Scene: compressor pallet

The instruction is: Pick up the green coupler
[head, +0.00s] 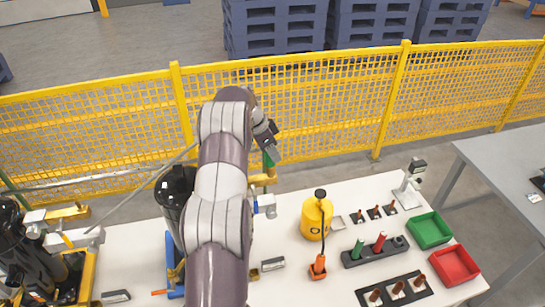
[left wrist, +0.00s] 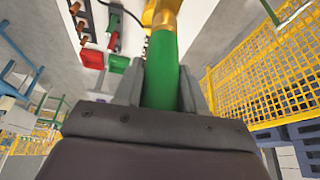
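My left gripper (head: 268,147) hangs above the back edge of the white table, fingers pointing down. A green coupler (left wrist: 162,80) stands between its two fingers in the left wrist view, and both fingers appear to touch its sides. Its far end is brass-coloured, next to a yellow part (left wrist: 163,5); I cannot tell whether they are joined. In the head view only a strip of the coupler (head: 267,160) shows below the fingers. My right gripper is not in view.
A black tank (head: 174,190) stands left of my arm. A yellow bottle (head: 314,219), a green tray (head: 430,230) and a red tray (head: 454,265) are on the table to the right. A yellow mesh fence (head: 330,110) runs behind the table.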

